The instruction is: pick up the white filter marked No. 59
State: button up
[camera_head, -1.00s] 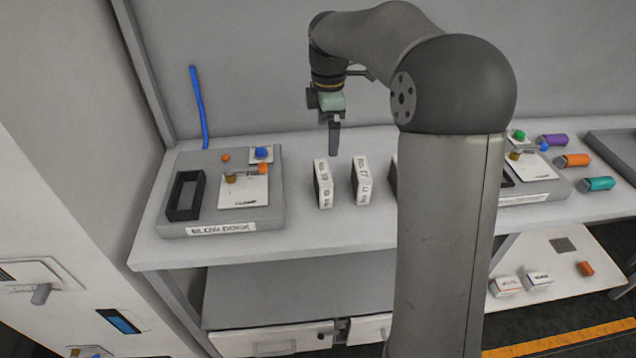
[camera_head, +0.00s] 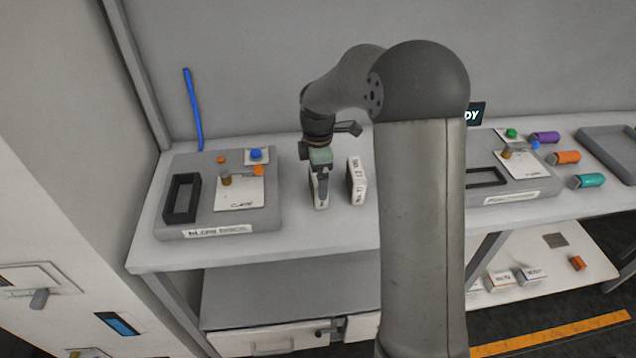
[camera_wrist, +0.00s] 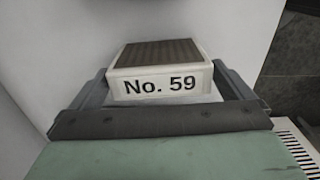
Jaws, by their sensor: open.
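The white filter marked No. 59 (camera_wrist: 160,84) shows in the wrist view, with a dark brown pleated top and its label facing the camera. It lies between the two fingers of my gripper (camera_wrist: 165,95), which is open around it with small gaps at the sides. In the head view my gripper (camera_head: 322,186) is at the left one of two white filters (camera_head: 318,200) standing on the bench, and hides part of it. The label of that filter cannot be read there.
A second white filter (camera_head: 357,182) stands close to the right. Another fixture (camera_head: 515,205) and coloured cylinders (camera_head: 565,158) are farther right.

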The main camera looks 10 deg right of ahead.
jog(key=c, duration=0.7)
jog(key=shift+c, duration=0.2)
jog(key=shift+r, duration=0.2)
